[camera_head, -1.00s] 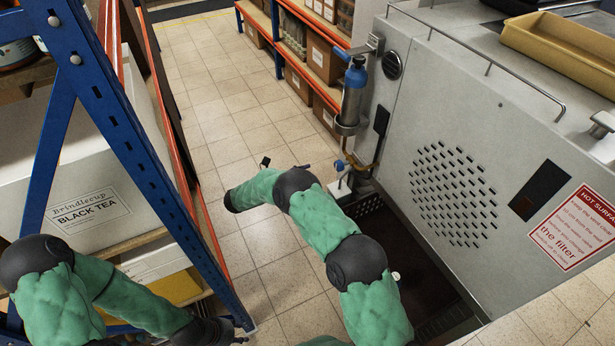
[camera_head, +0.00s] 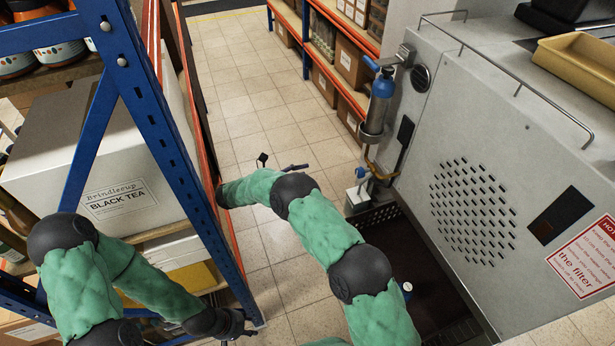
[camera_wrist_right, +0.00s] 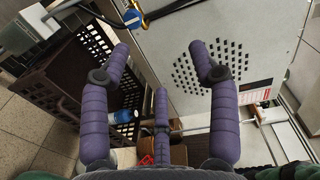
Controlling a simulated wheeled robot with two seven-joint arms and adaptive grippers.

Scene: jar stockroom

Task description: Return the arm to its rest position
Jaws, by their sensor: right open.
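My right arm reaches up the middle of the head view. Its gripper (camera_head: 279,165) is mostly hidden behind the arm, with only finger parts showing. In the right wrist view, the right gripper's purple fingers (camera_wrist_right: 159,60) are spread apart with nothing between them. My left arm is at the lower left of the head view, in front of the blue rack post. Its dark gripper (camera_head: 240,325) is low beside the foot of the rack; its fingers are too small to tell open from shut.
The blue and orange rack (camera_head: 140,75) with a Black Tea box (camera_head: 95,165) stands close on the left. A grey machine (camera_head: 440,130) with a blue-topped cylinder (camera_head: 378,105) stands on the right. A dark crate (camera_wrist_right: 45,115) shows in the wrist view. Tiled floor (camera_head: 240,80) is open between them.

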